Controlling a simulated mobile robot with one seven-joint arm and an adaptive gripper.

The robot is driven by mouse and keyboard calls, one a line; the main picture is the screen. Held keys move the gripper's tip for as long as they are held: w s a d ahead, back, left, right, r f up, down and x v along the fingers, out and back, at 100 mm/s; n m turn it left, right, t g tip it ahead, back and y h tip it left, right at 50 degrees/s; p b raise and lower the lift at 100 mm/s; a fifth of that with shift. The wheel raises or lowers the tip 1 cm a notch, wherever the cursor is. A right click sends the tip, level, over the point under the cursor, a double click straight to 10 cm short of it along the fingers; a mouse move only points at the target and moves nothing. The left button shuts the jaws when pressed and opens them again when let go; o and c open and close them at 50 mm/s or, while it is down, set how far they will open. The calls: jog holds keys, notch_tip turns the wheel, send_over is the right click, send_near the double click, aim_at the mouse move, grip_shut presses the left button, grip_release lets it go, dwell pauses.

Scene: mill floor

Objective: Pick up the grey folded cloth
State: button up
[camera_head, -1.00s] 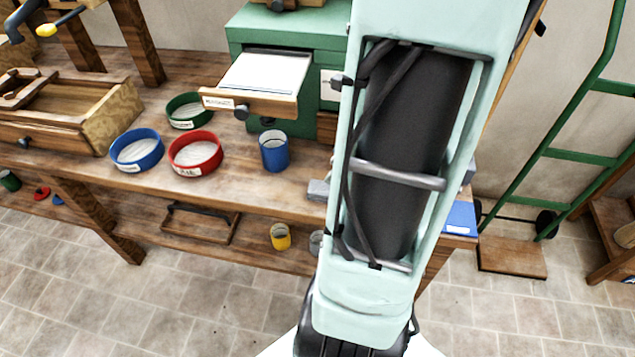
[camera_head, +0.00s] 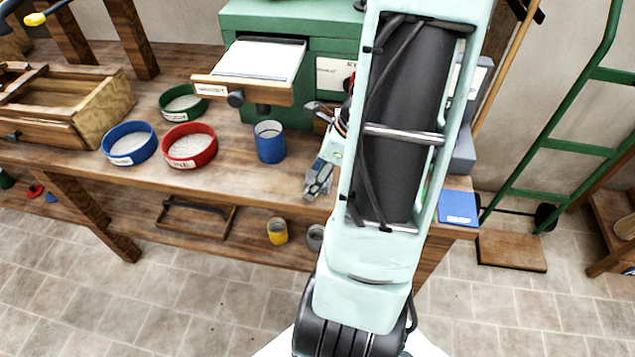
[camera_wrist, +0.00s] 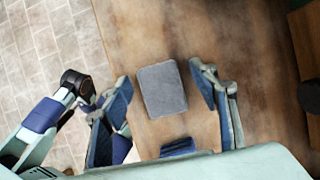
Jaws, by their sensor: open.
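The grey folded cloth (camera_wrist: 162,89) lies flat on the wooden bench top in the wrist view, a small rounded rectangle. My gripper (camera_wrist: 163,88) is open, with one finger on each side of the cloth and a gap visible at both sides. The cloth is between the fingertips in the picture; how high the fingers are above the bench I cannot tell. In the head view part of my gripper (camera_head: 319,178) shows at the bench's front, left of my arm. My arm hides the cloth there.
On the bench (camera_head: 225,183) stand a blue cup (camera_head: 269,143), a red sieve (camera_head: 189,147), a blue sieve (camera_head: 129,144) and a green sieve (camera_head: 183,103). A green cabinet (camera_head: 262,20) with an open drawer stands behind. A blue booklet (camera_head: 458,208) lies at the right end.

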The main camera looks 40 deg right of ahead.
jog(key=shift+c, duration=0.3)
jog(key=c, duration=1.2)
jog(key=shift+r, duration=0.25)
